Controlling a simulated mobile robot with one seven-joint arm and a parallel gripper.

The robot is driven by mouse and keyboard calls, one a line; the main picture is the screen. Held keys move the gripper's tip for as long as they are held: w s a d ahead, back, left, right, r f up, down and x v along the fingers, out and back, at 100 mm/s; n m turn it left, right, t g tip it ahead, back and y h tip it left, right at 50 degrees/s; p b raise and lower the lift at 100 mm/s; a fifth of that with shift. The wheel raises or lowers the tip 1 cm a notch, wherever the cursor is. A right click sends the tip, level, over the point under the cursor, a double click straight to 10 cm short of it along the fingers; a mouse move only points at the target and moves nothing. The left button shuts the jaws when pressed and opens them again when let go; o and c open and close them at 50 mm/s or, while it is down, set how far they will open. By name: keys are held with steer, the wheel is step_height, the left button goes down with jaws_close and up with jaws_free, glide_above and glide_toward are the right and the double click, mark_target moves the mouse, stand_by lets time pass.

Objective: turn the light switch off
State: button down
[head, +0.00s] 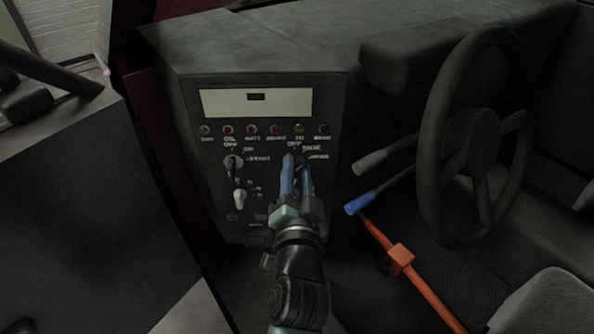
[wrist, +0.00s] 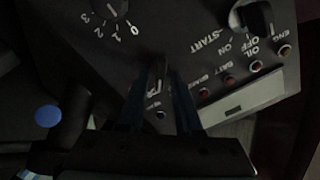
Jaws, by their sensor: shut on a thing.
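The light switch (head: 299,161) is a small dark knob on the upper right of the black control panel (head: 213,190), below a row of coloured lamps. An OFF label sits above it and other labels at its right. My gripper (head: 297,170) reaches up to the panel from below, with its blue fingers on either side of the knob. In the wrist view, the knob (wrist: 159,67) shows between the two dark fingertips, which are shut on it. The fingers hide part of the knob and its labels, so I cannot tell its exact setting.
An ignition knob (head: 233,163) and a pale rotary knob (head: 240,197) are on the panel's left. The steering wheel (head: 470,135) and a grey stalk (head: 372,162) stand at the right. A blue-tipped orange lever (head: 400,257) is close to the right of my arm.

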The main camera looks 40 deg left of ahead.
steer(key=shift+n, duration=0.3)
steer(key=n+b, duration=0.2)
steer(key=n, duration=0.2)
steer(key=shift+b, duration=0.35)
steer(key=shift+s+a+n+b, duration=0.1)
steer(key=shift+n+b, duration=0.6)
steer(key=shift+n, duration=0.9)
steer(key=c, duration=0.9)
jaws_free()
